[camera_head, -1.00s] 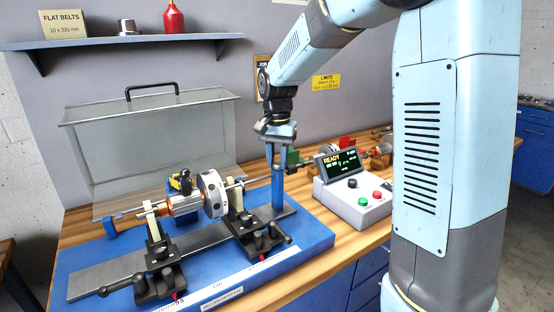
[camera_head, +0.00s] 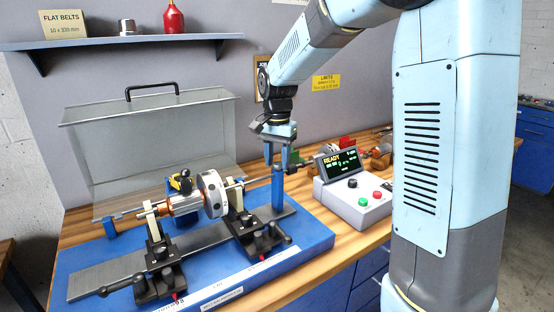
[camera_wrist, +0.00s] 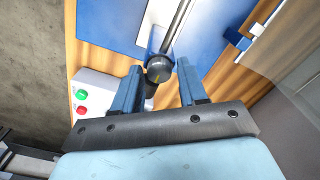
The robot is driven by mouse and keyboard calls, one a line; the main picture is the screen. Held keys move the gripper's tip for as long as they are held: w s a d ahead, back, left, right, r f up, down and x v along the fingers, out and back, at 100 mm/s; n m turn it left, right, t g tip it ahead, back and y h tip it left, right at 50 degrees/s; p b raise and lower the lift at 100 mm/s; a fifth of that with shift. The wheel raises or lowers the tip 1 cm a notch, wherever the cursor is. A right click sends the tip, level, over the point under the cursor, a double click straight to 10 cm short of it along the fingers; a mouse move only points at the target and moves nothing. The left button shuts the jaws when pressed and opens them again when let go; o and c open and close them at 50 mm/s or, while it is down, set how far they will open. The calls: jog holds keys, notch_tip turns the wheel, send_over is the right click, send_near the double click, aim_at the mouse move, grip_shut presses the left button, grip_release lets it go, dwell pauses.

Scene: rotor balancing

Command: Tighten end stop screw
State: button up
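The end stop is a blue post (camera_head: 278,188) at the right end of the blue balancing base. Its screw has a dark round knob with a yellow mark (camera_wrist: 158,70), clear in the wrist view. My gripper (camera_head: 277,160) points down at the top of the post. In the wrist view its two blue fingers (camera_wrist: 160,75) stand open on either side of the knob, with a gap on each side. The rotor (camera_head: 186,203), with its white numbered disc (camera_head: 212,194), lies on the supports. How far the fingertips are above or beside the knob is hard to judge.
A control box (camera_head: 352,192) reading READY stands right of the end stop, close to my gripper. A clear guard with a black handle (camera_head: 150,91) stands behind the rotor. Clamp levers (camera_head: 273,236) stick out at the front of the base.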

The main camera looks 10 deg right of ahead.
aim_at(278, 163)
jog(key=shift+o, duration=1.1)
jog(key=shift+r, duration=0.1)
notch_tip(278, 163, up, 14)
jog(key=shift+f, duration=0.25)
jog(key=shift+s, duration=0.1)
jog(key=s+d+f+n+t, duration=0.2)
jog(key=s+d, duration=0.1)
jog(key=s, duration=0.6)
jog(key=s+d+f+n+t, duration=0.1)
jog(key=s+d, duration=0.3)
jog(key=s, duration=0.4)
jog(key=s+d+f+n+t, duration=0.2)
jog(key=s+d+n, duration=0.1)
jog(key=s, duration=0.6)
jog(key=shift+s+d+f+n+t, duration=0.3)
jog(key=shift+d+f+n, duration=0.1)
jog(key=shift+d, duration=0.25)
